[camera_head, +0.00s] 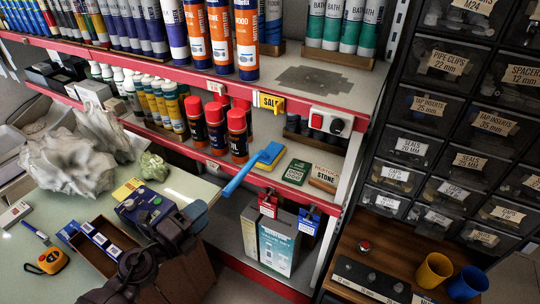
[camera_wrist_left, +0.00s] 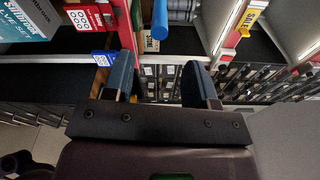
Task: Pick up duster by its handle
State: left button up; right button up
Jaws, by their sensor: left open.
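The duster lies on the middle shelf, with a blue and yellow head (camera_head: 269,155) and a blue handle (camera_head: 238,181) that sticks out past the red shelf edge toward the lower left. My left gripper (camera_head: 197,207) is open and empty, just below and left of the handle's free end. In the left wrist view the handle (camera_wrist_left: 161,20) lies beyond the two open blue-grey fingertips (camera_wrist_left: 159,72), roughly in line with the gap between them, and apart from them. My right gripper is not in view.
Red-capped spray cans (camera_head: 237,135) stand left of the duster, with a green box (camera_head: 297,172) to its right. A grey-white box (camera_head: 270,243) stands below it. A counter (camera_head: 75,215) with rags, a tape measure and small boxes is at left. Labelled drawers (camera_head: 432,68) stand at right.

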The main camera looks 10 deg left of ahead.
aim_at(231, 188)
pick_arm(q)
jog(key=shift+x, duration=5.45)
jog(key=shift+f, duration=0.1)
grip_shut()
